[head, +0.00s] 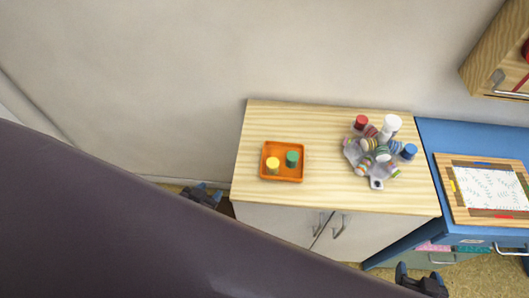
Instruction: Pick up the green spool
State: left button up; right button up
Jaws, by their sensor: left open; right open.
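The green spool (292,159) stands in a small orange tray (283,178) on the left part of a light wooden cabinet top (325,190). A yellow spool (272,166) stands to its left in the same tray. My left gripper (205,195) is open and empty, left of the cabinet and apart from the tray. My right gripper (422,282) is open and empty at the bottom right, in front of the cabinet and far from the spool.
A grey holder (376,184) with several striped pieces stands on the cabinet's right, with red (361,122), white (391,124) and blue (409,151) cylinders around it. A blue desk (450,135) with a framed board (462,208) adjoins. The cabinet's middle is clear. A wall shelf (488,62) hangs upper right.

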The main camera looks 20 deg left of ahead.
aim_at(292, 156)
jog(key=u, duration=0.4)
jog(key=j+z, duration=0.35)
jog(key=j, duration=0.45)
jog(key=j+z, duration=0.35)
jog(key=j, duration=0.45)
jog(key=k+j+z, duration=0.1)
jog(key=j+z, duration=0.3)
jog(key=j, duration=0.35)
